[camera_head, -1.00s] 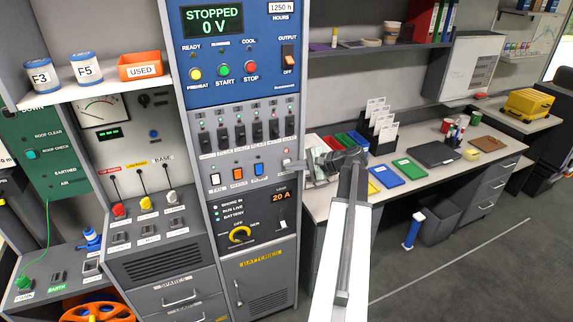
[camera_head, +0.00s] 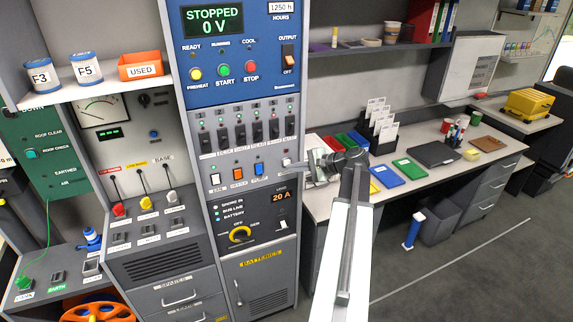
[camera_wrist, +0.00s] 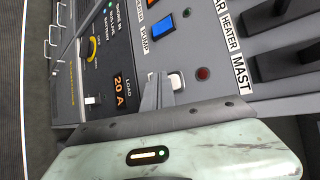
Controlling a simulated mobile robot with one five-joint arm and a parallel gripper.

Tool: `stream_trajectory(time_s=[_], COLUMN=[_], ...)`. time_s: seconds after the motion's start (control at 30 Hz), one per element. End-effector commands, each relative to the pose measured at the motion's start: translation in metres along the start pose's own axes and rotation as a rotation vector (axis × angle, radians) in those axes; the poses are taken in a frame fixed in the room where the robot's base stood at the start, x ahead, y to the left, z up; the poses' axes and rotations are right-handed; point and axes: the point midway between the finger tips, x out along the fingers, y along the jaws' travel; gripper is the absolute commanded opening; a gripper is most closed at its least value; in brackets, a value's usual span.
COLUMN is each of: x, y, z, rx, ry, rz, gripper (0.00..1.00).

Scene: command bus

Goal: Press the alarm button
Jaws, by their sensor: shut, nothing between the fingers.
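A pale rocker-style button (camera_wrist: 177,81) is on the grey panel in the wrist view, next to a red lamp (camera_wrist: 203,74). It is the last in the row with the blue PUMP button (camera_wrist: 163,25). No alarm label is readable on it; its label seems hidden by my gripper. My gripper (camera_wrist: 159,80) is shut and empty, its fingertips beside the pale button in this view. I cannot tell whether they touch it.
A row of black breaker switches (camera_head: 257,132) sits just above the gripper on the panel. White, orange and blue buttons (camera_head: 259,169) are to its left. A workbench (camera_head: 330,203) with coloured folders stands right of the cabinet. Floor is clear at the lower right.

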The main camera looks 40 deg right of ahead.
Motion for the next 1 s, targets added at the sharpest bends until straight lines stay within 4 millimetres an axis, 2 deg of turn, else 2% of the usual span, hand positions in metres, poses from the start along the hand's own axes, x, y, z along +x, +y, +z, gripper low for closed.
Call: stream_trajectory(time_s=[0.43, 0.9, 1.0], x=[-0.005, -0.036, -0.037], y=[0.004, 0.026, 0.027], z=[0.004, 0.026, 0.027], rx=[0.0, 0.001, 0.0], ry=[0.0, 0.0, 0.0], rz=[0.0, 0.0, 0.0], gripper=[0.0, 0.0, 0.0])
